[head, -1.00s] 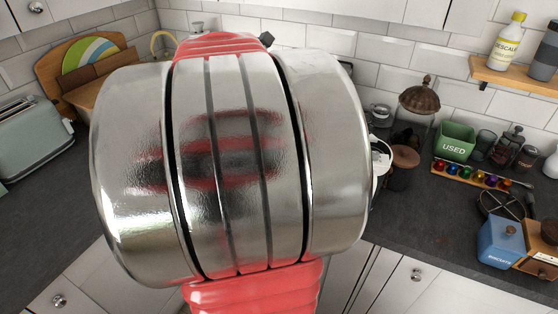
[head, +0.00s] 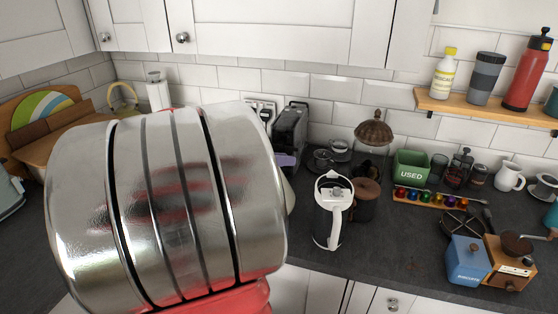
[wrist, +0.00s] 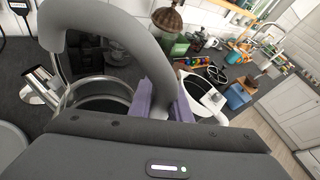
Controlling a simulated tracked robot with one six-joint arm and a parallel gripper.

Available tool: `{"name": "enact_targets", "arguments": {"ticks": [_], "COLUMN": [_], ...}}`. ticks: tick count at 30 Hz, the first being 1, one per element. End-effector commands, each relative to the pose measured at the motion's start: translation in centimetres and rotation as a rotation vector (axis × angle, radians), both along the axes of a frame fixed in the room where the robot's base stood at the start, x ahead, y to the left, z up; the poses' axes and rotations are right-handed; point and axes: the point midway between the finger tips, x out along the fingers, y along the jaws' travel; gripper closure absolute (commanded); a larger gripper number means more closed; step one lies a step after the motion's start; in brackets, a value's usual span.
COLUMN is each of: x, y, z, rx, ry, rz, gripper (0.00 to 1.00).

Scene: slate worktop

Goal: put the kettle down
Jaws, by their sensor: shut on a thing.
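The kettle shows in the wrist view by its thick grey arched handle (wrist: 105,18). My gripper (wrist: 164,100), with purple finger pads, is shut on this handle. Below the handle is a round, shiny rim with a dark inside; I cannot tell whether it is part of the kettle. In the head view my silver and red arm hides most of the kettle; a purple pad of my gripper (head: 287,160) shows at the arm's right edge. I cannot tell the gap between the kettle's base and the slate worktop (head: 400,245).
A glass jug with a white lid and handle (head: 333,212) stands just right of my arm. Behind it are a brown canister (head: 365,200) and a green USED bin (head: 411,166). A capsule rack (head: 430,198) and blue box (head: 467,262) are farther right.

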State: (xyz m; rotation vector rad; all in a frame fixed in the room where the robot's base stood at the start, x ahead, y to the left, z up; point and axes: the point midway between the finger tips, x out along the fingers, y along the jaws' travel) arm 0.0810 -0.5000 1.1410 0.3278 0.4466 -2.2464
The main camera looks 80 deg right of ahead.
Motion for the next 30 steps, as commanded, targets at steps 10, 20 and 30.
{"name": "enact_targets", "arguments": {"ticks": [10,20,30], "x": [0.0,0.1,0.1], "y": [0.0,0.0,0.0], "z": [-3.2,-3.4,-3.8], "rx": [-0.002,-0.004,0.001], "ry": [0.001,0.000,0.001], "rz": [0.000,0.002,0.002], "gripper": [1.00,1.00,0.68]}}
